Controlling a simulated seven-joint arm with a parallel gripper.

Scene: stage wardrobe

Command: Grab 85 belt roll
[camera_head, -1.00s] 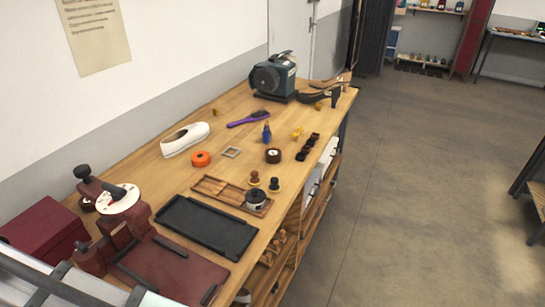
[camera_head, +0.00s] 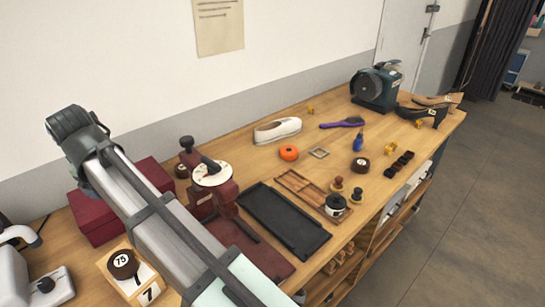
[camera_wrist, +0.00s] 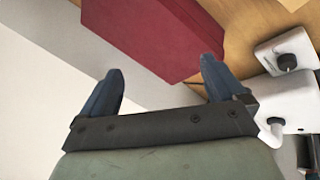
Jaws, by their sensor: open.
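Several small rolls lie on the wooden bench. A dark brown roll with a pale label (camera_head: 361,165) lies to the right of the middle. A dark roll with a whitish side (camera_head: 335,205) sits at the right end of a wooden tray (camera_head: 290,184). A brown roll marked 75 (camera_head: 123,264) is on a wooden stand at lower left. Another dark roll (camera_head: 182,170) is beside the red press. I cannot read 85 on any roll. My gripper (camera_wrist: 160,88) is open and empty in the wrist view, with a dark red box beyond it.
The dark red box (camera_head: 98,212) is behind my arm.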

